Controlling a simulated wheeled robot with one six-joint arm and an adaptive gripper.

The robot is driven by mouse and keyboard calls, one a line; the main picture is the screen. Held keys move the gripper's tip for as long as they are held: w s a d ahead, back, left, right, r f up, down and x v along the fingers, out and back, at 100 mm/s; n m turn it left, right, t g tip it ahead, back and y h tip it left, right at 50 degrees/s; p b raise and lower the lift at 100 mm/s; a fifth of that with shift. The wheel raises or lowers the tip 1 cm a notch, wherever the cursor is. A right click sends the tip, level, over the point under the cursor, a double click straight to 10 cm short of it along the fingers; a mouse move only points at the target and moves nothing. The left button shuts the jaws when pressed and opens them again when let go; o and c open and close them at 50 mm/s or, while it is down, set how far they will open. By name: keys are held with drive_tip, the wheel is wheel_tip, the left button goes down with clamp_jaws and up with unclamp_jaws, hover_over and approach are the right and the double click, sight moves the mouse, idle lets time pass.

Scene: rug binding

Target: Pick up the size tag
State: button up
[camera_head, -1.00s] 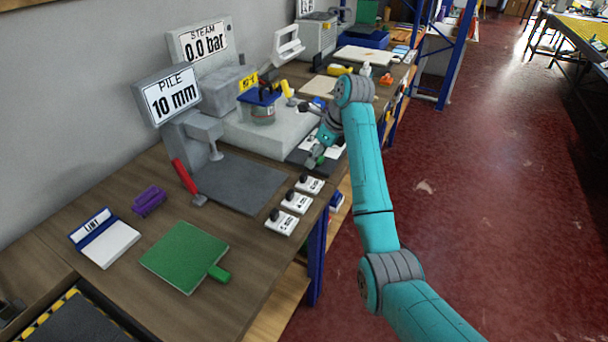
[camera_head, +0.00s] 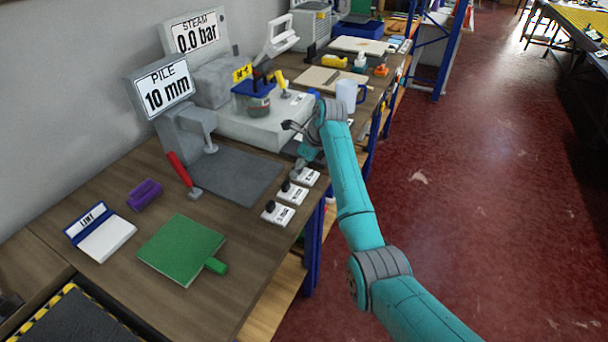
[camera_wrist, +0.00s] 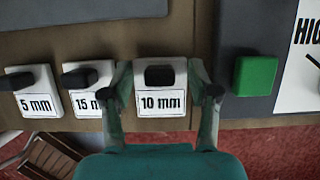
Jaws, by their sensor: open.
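Three white size tags with black knobs lie in a row along the bench's front edge. In the wrist view they read 5 mm (camera_wrist: 35,92), 15 mm (camera_wrist: 88,88) and 10 mm (camera_wrist: 161,103). My gripper (camera_wrist: 163,92) is open, its two fingers on either side of the 10 mm tag with its knob between them. I cannot tell whether the fingers touch the tag. In the head view, my gripper (camera_head: 302,160) is at the far end of the row, by the farthest tag (camera_head: 305,177).
The pile gauge (camera_head: 165,88) reads 10 mm. A dark panel with a green button (camera_wrist: 256,76) lies just right of the 10 mm tag in the wrist view. A green pad (camera_head: 180,248), a purple item (camera_head: 145,194) and a lint card (camera_head: 103,238) lie nearer on the bench.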

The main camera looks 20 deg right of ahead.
clamp_jaws()
idle(0.3)
